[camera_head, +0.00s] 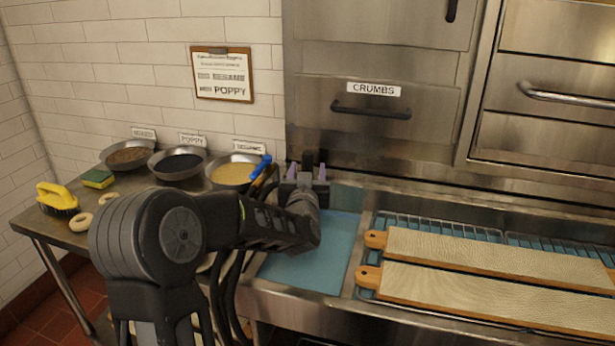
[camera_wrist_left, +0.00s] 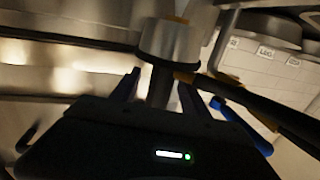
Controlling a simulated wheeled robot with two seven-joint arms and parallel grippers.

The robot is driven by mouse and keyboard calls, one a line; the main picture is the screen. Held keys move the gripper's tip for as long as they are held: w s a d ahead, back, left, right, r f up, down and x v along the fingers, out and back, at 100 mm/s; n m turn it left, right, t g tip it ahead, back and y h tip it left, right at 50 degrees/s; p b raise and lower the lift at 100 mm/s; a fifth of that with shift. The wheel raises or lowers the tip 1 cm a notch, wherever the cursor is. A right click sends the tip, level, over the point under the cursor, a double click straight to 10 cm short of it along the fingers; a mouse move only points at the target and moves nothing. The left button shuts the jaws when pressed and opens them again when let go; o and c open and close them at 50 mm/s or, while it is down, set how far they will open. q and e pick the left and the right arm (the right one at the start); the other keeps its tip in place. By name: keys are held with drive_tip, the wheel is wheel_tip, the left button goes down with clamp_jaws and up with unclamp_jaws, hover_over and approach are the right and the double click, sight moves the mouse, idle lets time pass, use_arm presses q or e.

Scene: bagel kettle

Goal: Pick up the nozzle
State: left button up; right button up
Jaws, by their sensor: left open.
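My left gripper (camera_head: 307,172) is over the back edge of the counter by the steel wall, with its two purple-grey fingers apart. In the left wrist view, the open gripper (camera_wrist_left: 157,88) points at what looks like the nozzle (camera_wrist_left: 170,42), a round metal head with a dark rim. A narrower stem below the head shows between the two fingers. I cannot tell whether the fingers touch it. A blue lever (camera_wrist_left: 240,125) and a black bar lie right of the fingers; the blue part also shows in the head view (camera_head: 262,166), left of the gripper. My right gripper is not in view.
Bowls of seeds (camera_head: 180,164) stand left of my arm, with a sponge (camera_head: 98,179) and yellow brush (camera_head: 56,197) farther left. A blue mat (camera_head: 338,250) lies under my gripper's side. Two wooden boards (camera_head: 480,292) lie on a rack at the right.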

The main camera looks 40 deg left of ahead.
use_arm(q)
drive_tip(key=x, duration=0.2)
drive_tip(key=shift+w+a, duration=0.2)
drive_tip(key=shift+w, duration=0.1)
idle(0.3)
clamp_jaws()
idle(0.4)
drive_tip(key=shift+r, duration=0.1)
